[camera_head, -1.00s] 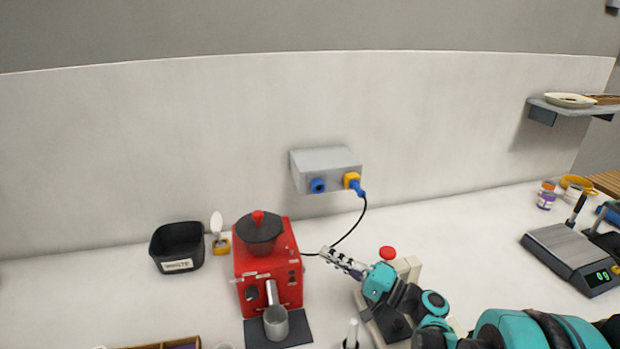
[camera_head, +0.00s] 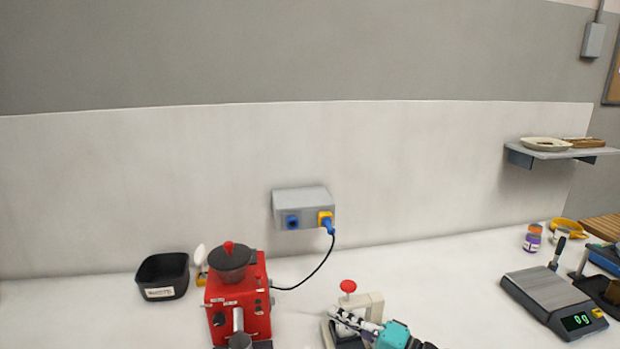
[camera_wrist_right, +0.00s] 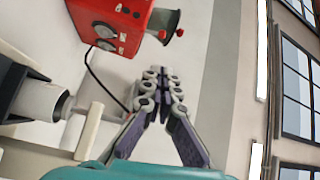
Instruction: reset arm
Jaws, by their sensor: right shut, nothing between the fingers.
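My right gripper (camera_head: 356,321) is low in the head view, in front of a cream device with a red knob (camera_head: 348,286). In the right wrist view its fingers (camera_wrist_right: 160,75) are together with nothing between them. A red machine with a dark lidded top (camera_head: 240,300) stands to the left of the gripper, apart from it. The red machine also shows at the top of the right wrist view (camera_wrist_right: 112,22). My left gripper is not in view.
A grey wall box (camera_head: 302,208) holds a blue and yellow plug (camera_head: 326,221) with a black cable. A black bin (camera_head: 163,276) stands at left. A scale (camera_head: 555,300) reading 0 g is at right, below a wall shelf (camera_head: 565,153) with dishes.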

